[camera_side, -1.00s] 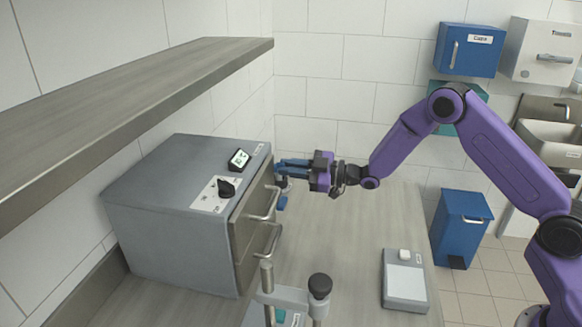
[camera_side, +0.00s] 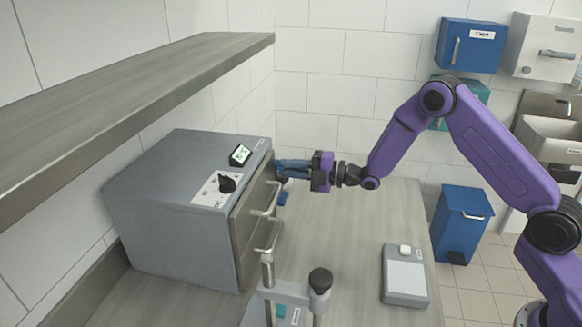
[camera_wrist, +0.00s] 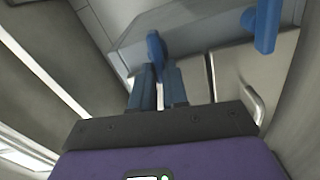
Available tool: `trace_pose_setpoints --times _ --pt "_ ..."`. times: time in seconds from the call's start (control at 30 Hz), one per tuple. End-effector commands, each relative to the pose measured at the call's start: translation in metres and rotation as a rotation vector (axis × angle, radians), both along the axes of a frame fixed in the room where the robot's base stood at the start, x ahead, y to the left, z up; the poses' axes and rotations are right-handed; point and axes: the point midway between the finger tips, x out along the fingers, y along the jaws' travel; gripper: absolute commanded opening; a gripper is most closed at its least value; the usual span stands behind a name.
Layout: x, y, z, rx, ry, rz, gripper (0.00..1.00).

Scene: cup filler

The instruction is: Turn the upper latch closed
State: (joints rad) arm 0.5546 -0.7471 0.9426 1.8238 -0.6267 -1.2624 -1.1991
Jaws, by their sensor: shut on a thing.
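The grey box-shaped machine (camera_side: 185,220) stands on the bench with its steel-handled front facing right. In the wrist view, the blue upper latch (camera_wrist: 156,48) sits on the box front with its end between my fingers. My gripper (camera_wrist: 160,85) is shut on this latch. In the side view my gripper (camera_side: 283,167) reaches the box's far front edge from the right, and its blue fingers hide most of the latch. A second blue latch (camera_wrist: 266,24) shows at the upper right of the wrist view, apart from my fingers.
Steel bar handles (camera_side: 267,200) stick out of the box front near my gripper. A stand with a black knob (camera_side: 320,281) is at the front, and a flat scale (camera_side: 404,275) lies to the right. The bench between them is clear. A shelf (camera_side: 130,95) hangs above left.

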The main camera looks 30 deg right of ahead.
Motion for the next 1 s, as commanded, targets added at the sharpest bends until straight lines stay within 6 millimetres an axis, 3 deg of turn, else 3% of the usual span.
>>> trace_pose_setpoints --times 0.3,0.9,0.93,1.0 --pt "-0.0006 -0.0004 -0.0025 -0.098 -0.097 0.001 0.0" --pt "-0.0006 -0.0004 -0.0032 -0.124 -0.121 0.0 0.0" --pt "-0.0006 -0.0004 -0.0032 -0.124 -0.121 0.0 0.24" --pt "-0.0004 -0.0004 -0.0031 -0.123 -0.12 0.0 0.39"
